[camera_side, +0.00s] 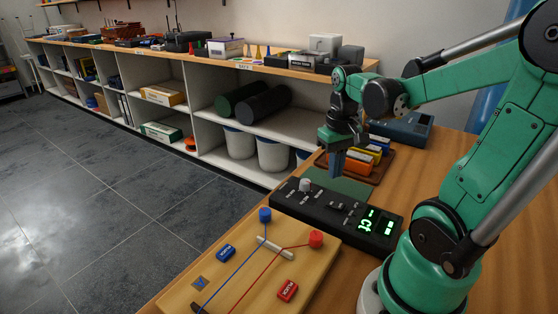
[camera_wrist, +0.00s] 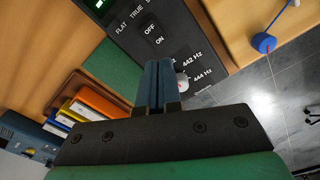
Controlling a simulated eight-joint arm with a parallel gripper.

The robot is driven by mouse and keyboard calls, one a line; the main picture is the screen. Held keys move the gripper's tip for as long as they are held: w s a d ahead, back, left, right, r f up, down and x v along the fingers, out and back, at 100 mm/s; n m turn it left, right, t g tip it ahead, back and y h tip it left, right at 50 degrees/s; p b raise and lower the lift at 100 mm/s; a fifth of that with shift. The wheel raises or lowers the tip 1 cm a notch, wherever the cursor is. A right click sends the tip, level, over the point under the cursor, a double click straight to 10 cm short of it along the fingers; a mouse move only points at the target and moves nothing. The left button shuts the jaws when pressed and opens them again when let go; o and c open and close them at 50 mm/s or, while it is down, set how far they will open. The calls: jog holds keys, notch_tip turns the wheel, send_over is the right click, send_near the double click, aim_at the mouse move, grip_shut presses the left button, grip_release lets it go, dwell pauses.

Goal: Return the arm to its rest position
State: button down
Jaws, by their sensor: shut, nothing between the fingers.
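My gripper (camera_side: 338,163) has blue fingers pressed together with nothing between them. In the side view it hangs pointing down, over the area behind the black tuner box (camera_side: 318,213) and near the green mat. In the wrist view the shut fingers (camera_wrist: 157,75) point toward the tuner's panel (camera_wrist: 185,35), with its ON, OFF and Hz markings. A pale knob (camera_wrist: 181,84) on the panel shows just right of the fingers. I cannot tell the exact height of the fingertips above the table.
A wooden board (camera_side: 190,285) with blue and red pegs and strings lies in front of the tuner. A rack of coloured blocks (camera_side: 372,150) and a blue-grey device (camera_side: 408,128) stand behind. A green mat (camera_side: 343,187) lies between. A loaded shelf (camera_side: 200,95) runs along the wall.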

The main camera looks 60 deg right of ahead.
jog(key=shift+r, duration=0.25)
jog(key=w+a+r+n+t, duration=0.1)
jog(key=w+a+n+t, duration=0.2)
jog(key=a, duration=0.4)
jog(key=w+a+r+n+t, duration=0.1)
jog(key=w+a+n+t, duration=0.2)
jog(key=a, duration=0.4)
jog(key=shift+w+a+r+t, duration=0.2)
jog(key=shift+a+r+t, duration=0.1)
jog(key=shift+t, duration=0.3)
jog(key=shift+d, duration=0.1)
